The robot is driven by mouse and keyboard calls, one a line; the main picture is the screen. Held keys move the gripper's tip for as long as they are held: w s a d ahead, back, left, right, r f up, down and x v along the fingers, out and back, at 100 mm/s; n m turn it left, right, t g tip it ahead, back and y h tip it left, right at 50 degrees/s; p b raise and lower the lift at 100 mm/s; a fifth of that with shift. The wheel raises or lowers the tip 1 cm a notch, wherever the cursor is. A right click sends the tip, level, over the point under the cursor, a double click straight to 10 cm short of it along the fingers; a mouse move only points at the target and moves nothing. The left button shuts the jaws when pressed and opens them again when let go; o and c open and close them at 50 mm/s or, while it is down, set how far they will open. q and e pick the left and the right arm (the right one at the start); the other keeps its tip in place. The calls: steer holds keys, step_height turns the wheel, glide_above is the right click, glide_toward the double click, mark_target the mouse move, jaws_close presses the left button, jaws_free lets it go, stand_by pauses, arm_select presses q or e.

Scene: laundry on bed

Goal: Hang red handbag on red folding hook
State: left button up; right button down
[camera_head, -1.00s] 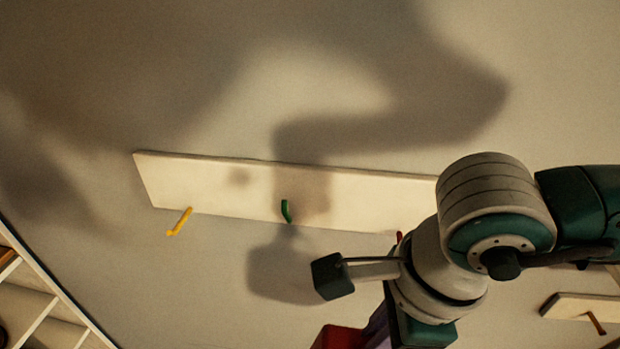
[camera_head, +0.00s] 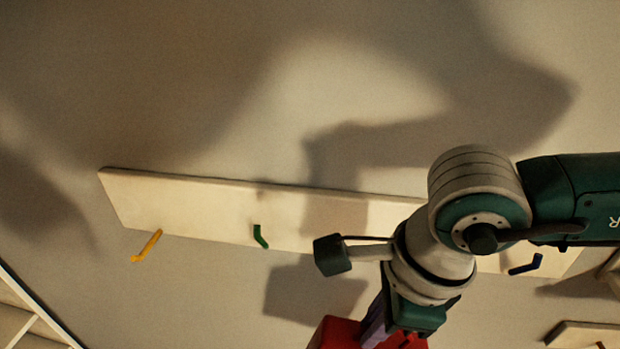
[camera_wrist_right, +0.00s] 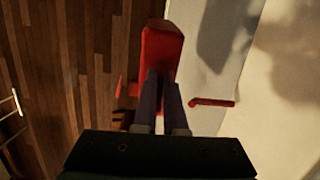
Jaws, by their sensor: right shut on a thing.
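The red handbag (camera_head: 337,333) shows in part at the bottom edge of the head view, and its upper part (camera_wrist_right: 163,45) stands out past the fingers in the right wrist view. My right gripper (camera_wrist_right: 160,82) is shut on the handbag. The red folding hook (camera_wrist_right: 212,102) shows in the right wrist view, to the right of the fingers and apart from the handbag. In the head view the red hook is hidden behind my right arm. My left gripper is not in view.
A shelf edge (camera_head: 40,320) is at lower left. Wooden floor (camera_wrist_right: 75,60) shows in the wrist view.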

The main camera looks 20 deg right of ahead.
steer(key=w+d+f+b, duration=0.1)
steer(key=w+d+b, duration=0.3)
steer(key=w+b, duration=0.2)
steer(key=shift+w+f, duration=0.25)
steer(key=shift+w, duration=0.2)
stand_by(0.5)
steer(key=shift+d, duration=0.1)
stand_by(0.5)
steer(key=c, duration=0.9)
jaws_free()
steer(key=shift+r, duration=0.1)
